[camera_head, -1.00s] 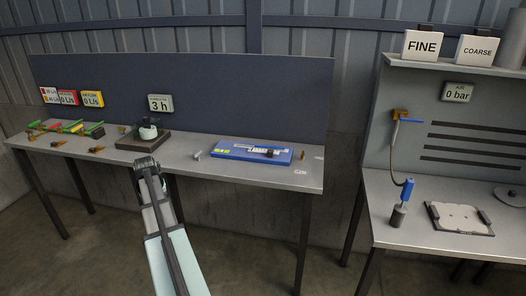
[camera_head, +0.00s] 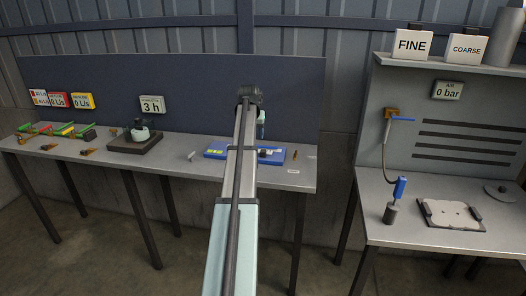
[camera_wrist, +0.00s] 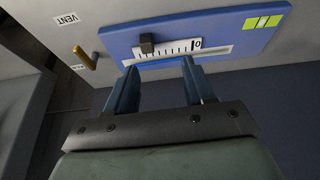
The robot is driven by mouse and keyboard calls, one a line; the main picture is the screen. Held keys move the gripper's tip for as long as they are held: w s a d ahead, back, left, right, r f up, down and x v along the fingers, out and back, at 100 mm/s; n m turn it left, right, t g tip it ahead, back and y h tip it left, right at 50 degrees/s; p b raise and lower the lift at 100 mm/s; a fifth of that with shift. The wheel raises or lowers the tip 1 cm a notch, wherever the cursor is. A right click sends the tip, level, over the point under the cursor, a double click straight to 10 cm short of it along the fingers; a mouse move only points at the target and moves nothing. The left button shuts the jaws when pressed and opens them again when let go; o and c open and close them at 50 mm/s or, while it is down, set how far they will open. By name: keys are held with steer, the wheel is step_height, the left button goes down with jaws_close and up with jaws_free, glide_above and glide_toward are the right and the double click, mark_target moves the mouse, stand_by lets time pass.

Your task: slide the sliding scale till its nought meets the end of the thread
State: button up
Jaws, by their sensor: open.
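The blue board (camera_head: 216,153) lies on the left bench, partly hidden behind my arm. In the wrist view it (camera_wrist: 118,42) shows with a white sliding scale (camera_wrist: 178,47), black ticks and a 0 at the scale's right end. A dark block-shaped knob (camera_wrist: 147,43) stands at the scale's left end. A thin bright blue line (camera_wrist: 152,63) runs beside the scale, along a pale strip; I cannot tell whether it is the thread or where it ends. My gripper (camera_wrist: 160,70) is open and empty, its fingers pointing towards the board. In the head view my gripper (camera_head: 262,122) is above the board.
A brass peg (camera_wrist: 84,58) and a VENT label (camera_wrist: 67,19) are beside the board. Green-yellow patches (camera_wrist: 263,22) mark its other end. A small pale piece (camera_head: 191,156) lies left of the board. A dark stand (camera_head: 135,140) is farther left.

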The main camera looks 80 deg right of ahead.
mark_target(263, 151)
steer(key=s+d+f, duration=0.1)
steer(key=d+f, duration=0.1)
steer(key=f, duration=0.1)
steer(key=d+f, duration=0.2)
steer(key=f, duration=0.2)
steer(key=s+d+f, duration=0.1)
steer(key=d+f, duration=0.1)
steer(key=f, duration=0.2)
steer(key=shift+s+d+f, duration=0.1)
steer(key=shift+s+f, duration=0.15)
steer(key=shift+s, duration=0.1)
jaws_close()
stand_by(0.5)
